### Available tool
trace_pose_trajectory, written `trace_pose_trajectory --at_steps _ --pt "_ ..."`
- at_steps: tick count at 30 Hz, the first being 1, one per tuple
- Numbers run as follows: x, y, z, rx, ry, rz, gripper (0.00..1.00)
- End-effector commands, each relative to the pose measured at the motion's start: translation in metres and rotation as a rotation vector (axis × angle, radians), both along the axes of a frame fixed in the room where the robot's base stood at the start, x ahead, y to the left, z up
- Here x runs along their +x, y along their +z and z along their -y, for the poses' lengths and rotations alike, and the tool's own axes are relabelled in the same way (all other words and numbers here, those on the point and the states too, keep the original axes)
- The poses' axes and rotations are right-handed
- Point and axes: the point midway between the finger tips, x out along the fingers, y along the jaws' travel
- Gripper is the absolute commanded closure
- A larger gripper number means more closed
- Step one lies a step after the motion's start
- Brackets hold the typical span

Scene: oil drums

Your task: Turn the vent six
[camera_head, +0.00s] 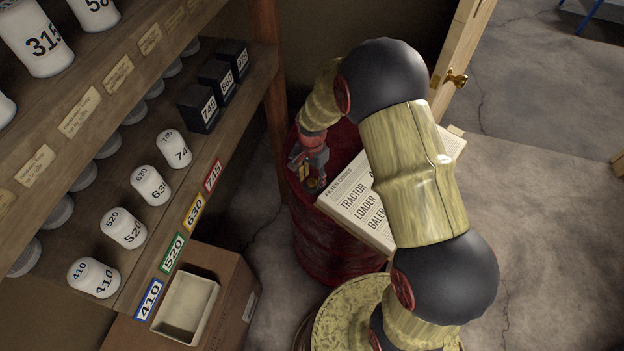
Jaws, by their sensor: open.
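A red drum (318,245) stands on the floor in the middle of the view. Its top is partly covered by my arm, my gripper and a sign board. My gripper (314,184) is open and points down at the left part of the drum top. A small yellowish fitting shows at the fingers, but it is too small to tell whether it is the vent or whether the fingers touch it. No number six can be read on the drum.
A "Filter codes" board (348,205) leans beside my gripper, close under my arm. Shelves with white canisters (151,185) and black boxes (199,108) stand left. A carton (240,300) with a tray (186,307) sits below.

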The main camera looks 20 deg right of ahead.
Motion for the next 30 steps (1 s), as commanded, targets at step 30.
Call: trace_pose_trajectory --at_steps 30 --pt "-0.0001 -0.0067 0.0000 0.000 0.001 0.000 0.91"
